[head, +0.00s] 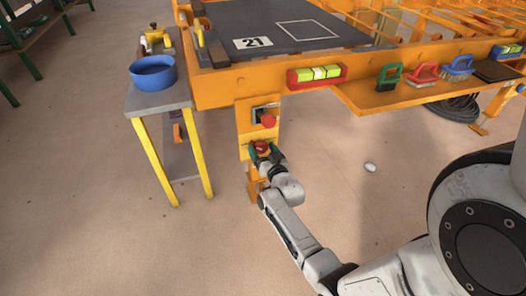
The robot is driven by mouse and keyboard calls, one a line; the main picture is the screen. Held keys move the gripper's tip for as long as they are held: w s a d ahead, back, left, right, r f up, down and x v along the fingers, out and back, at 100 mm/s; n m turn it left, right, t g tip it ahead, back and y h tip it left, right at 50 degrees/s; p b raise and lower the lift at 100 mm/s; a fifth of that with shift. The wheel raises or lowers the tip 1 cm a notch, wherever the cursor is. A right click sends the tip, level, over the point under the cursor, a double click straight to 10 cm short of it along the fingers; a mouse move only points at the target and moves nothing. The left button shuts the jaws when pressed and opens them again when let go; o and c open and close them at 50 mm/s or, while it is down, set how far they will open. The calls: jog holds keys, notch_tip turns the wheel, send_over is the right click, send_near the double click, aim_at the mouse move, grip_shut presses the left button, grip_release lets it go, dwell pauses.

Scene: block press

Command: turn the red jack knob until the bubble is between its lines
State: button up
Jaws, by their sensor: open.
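A red knob (261,146) sits low on the orange post under the near left corner of the orange press frame; I take it as the jack knob. My gripper (262,153) is at this knob, with its dark fingers open on either side of it. Whether they touch it cannot be told. A red-framed level (300,76) with a yellow-green vial (319,73) is on the front beam, up and right of the knob. The bubble's place against its lines is too small to read.
Another red knob or button (268,120) is just above on the orange plate. A grey side table (160,102) with a blue bowl (152,72) stands left. Brushes, such as a green one (389,77), line the shelf at right. A blue level (507,51) is far right.

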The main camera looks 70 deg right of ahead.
jog(key=shift+c, duration=0.4)
jog(key=c, duration=0.9)
jog(key=shift+w+a+r+n+p, duration=0.1)
jog(key=shift+n+p, duration=0.35)
jog(key=shift+n, duration=0.25)
jog(key=shift+c, duration=0.2)
jog(key=shift+n, duration=0.3)
jog(key=o, duration=1)
jog(key=p+v, duration=0.4)
jog(key=v, duration=0.6)
jog(key=shift+s+a, duration=0.2)
jog(key=shift+s, duration=0.15)
